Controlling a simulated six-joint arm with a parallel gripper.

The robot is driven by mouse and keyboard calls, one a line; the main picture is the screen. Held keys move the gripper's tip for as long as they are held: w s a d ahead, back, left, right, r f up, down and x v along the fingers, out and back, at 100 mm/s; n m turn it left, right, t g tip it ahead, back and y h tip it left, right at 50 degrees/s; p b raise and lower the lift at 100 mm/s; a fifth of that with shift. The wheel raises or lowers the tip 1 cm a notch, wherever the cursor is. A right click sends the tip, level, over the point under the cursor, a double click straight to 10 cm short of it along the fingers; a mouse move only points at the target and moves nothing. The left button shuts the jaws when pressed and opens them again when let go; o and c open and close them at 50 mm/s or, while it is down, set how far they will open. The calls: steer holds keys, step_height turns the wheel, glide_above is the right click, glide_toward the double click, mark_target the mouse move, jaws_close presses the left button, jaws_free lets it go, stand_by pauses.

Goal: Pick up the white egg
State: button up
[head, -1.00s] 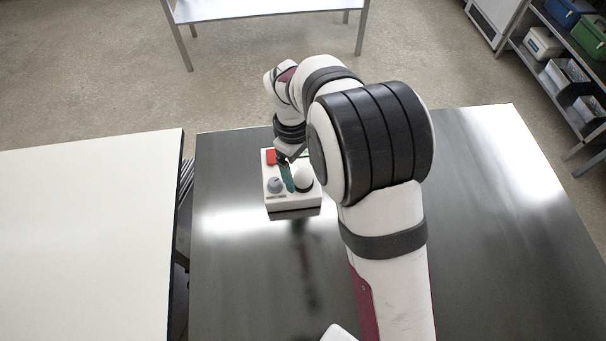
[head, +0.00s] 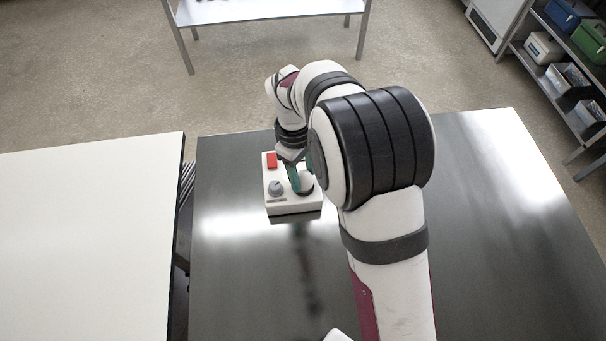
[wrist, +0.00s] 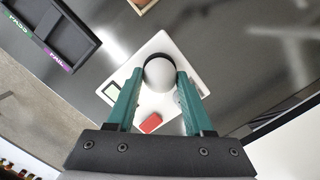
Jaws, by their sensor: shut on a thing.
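I cannot tell whether the egg is still touching the device. The device's red button (wrist: 151,123) and a small display (wrist: 110,92) show in the wrist view.
The device stands on a dark metal table (head: 480,230). A white table (head: 80,240) is to the left across a narrow gap. In the wrist view a black tray (wrist: 50,35) with coloured labels is at the upper left. The table's right side is clear.

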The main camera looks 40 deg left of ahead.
mark_target(312, 180)
steer(key=r, duration=0.1)
steer(key=d+r, duration=0.1)
steer(key=r, duration=0.2)
steer(key=shift+w+d+r, duration=0.15)
steer(key=shift+w, duration=0.1)
steer(key=w+d+r, duration=0.4)
steer(key=d+r, duration=0.2)
steer(key=d, duration=0.3)
steer(key=w+a+f+n, duration=0.1)
steer(key=w+f+n, duration=0.25)
steer(key=w, duration=0.25)
steer(key=w+f+n+t, duration=0.1)
steer(key=w+f+n, duration=0.25)
steer(key=w, duration=0.25)
steer(key=w+a+f+n, duration=0.1)
steer(key=w+f+n, duration=0.1)
steer(key=w+n, duration=0.35)
steer(key=shift+m+y, duration=0.35)
steer(key=shift+y, duration=0.05)
steer(key=shift+w+f, duration=0.1)
steer(key=shift+f, duration=2.7)
steer(key=shift+f, duration=0.1)
steer(key=shift+f, duration=0.15)
steer(key=shift+f, duration=0.4)
